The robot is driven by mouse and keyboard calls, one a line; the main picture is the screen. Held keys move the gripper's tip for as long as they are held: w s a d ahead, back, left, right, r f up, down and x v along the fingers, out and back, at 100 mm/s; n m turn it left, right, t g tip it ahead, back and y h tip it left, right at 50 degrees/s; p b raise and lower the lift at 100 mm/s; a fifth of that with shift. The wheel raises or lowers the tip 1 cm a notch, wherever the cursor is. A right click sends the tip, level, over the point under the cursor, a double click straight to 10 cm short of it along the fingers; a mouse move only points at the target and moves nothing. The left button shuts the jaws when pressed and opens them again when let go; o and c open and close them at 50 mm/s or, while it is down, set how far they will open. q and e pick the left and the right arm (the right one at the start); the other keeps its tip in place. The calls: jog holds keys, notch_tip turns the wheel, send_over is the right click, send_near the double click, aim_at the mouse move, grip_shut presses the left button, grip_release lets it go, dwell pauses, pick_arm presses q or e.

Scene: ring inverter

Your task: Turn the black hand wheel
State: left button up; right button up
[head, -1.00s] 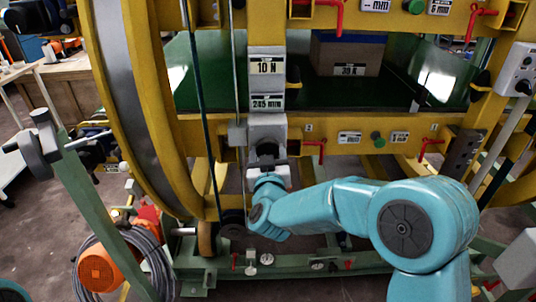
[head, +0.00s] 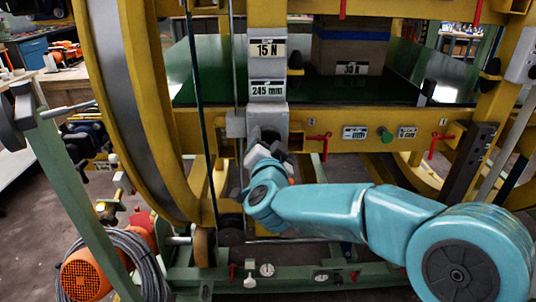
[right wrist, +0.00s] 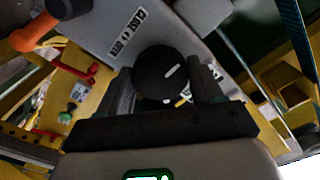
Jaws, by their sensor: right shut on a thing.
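The black hand wheel (right wrist: 158,72) is a round black knob with a white mark on its face, in the right wrist view. It sits on a grey housing, and in the head view it is mostly hidden by my gripper. My right gripper (right wrist: 162,92) has one finger on each side of the wheel and is shut on it. In the head view my right gripper (head: 268,152) is at the foot of the grey column (head: 267,65), whose labels read 15 N and 245 mm. My left gripper is not in view.
The yellow ring frame (head: 125,110) curves down on the left. Red levers (head: 320,138) and a green knob (head: 385,135) are on the yellow crossbar to the right. A cardboard box (head: 348,52) stands on the green plate. An orange motor (head: 85,277) and coiled cable are low on the left.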

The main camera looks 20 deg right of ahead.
jog(key=shift+m+b, duration=2.15)
jog(key=shift+m, duration=0.75)
jog(key=o, duration=1.1)
jog(key=shift+c, duration=0.2)
jog(key=v, duration=1.6)
jog(key=shift+s, duration=0.15)
jog(key=shift+r, duration=0.1)
